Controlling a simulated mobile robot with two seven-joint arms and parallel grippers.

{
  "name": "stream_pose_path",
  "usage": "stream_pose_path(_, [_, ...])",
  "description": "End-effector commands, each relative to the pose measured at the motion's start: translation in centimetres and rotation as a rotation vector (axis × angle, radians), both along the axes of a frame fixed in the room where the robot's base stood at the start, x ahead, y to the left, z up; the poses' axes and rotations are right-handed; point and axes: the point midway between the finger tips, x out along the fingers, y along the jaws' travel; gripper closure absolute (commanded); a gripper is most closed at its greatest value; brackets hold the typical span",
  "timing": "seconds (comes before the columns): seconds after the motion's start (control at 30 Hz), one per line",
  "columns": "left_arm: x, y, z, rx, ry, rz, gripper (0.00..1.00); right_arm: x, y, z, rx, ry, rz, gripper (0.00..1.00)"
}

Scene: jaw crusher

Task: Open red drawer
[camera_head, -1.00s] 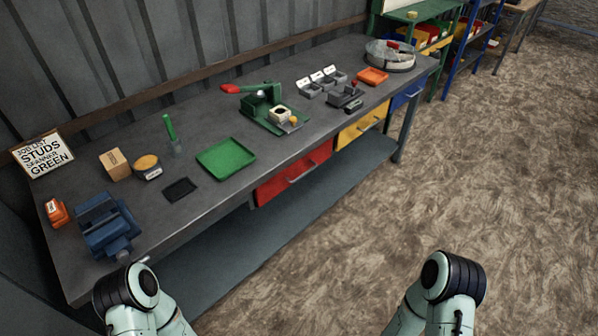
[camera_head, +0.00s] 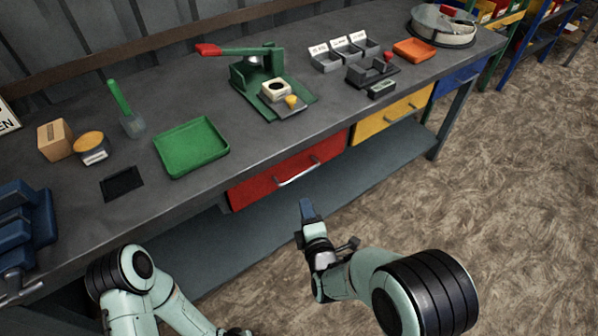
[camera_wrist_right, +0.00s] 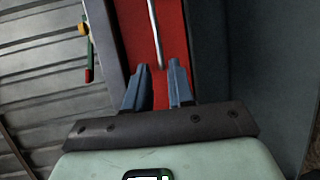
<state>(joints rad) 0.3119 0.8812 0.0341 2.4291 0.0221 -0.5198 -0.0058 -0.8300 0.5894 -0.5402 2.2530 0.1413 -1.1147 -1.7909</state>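The red drawer (camera_head: 265,183) hangs under the bench's front edge and looks shut, with a silver bar handle (camera_head: 298,174) on its front. In the right wrist view the red front (camera_wrist_right: 140,35) fills the middle, and the handle (camera_wrist_right: 155,35) runs down toward the gap between my fingers. My right gripper (camera_head: 307,208) is in front of the drawer, a little below the handle and apart from it. Its two blue-grey fingers (camera_wrist_right: 157,75) are spread, with nothing between them. My left arm is at the bottom left; its fingers are not visible.
The grey bench (camera_head: 250,155) has a yellow drawer (camera_head: 385,118) and a blue drawer (camera_head: 460,78) to the right. A lower shelf (camera_head: 345,170) runs beneath. A green tray (camera_head: 192,147) and a green press (camera_head: 270,85) stand above. Floor in front is open.

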Motion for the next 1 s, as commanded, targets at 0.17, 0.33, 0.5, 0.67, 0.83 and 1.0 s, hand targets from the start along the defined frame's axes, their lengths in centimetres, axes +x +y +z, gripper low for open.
stream_pose_path(0.17, [0.5, 0.3, -0.4, 0.006, -0.012, 0.006, 0.57, 1.4, 0.4, 0.0, -0.010, -0.014, 0.003, 0.77])
stream_pose_path(0.33, [1.5, 0.8, -1.3, 0.020, -0.039, 0.018, 0.57, 4.6, 1.1, -0.8, -0.009, -0.013, 0.002, 0.77])
stream_pose_path(0.5, [2.8, 1.5, -2.3, 0.037, -0.074, 0.032, 0.57, 8.1, 1.9, -1.5, -0.008, -0.012, 0.002, 0.77])
stream_pose_path(0.67, [3.8, 2.0, -2.9, 0.050, -0.100, 0.042, 0.57, 10.7, 2.5, -2.0, -0.008, -0.010, 0.002, 0.77])
stream_pose_path(0.83, [4.5, 2.3, -3.3, 0.060, -0.120, 0.049, 0.57, 12.3, 2.9, -2.2, -0.008, -0.010, 0.002, 0.77])
stream_pose_path(1.0, [4.8, 2.5, -3.4, 0.063, -0.127, 0.052, 0.57, 12.8, 3.1, -2.2, -0.008, -0.008, 0.002, 0.77])
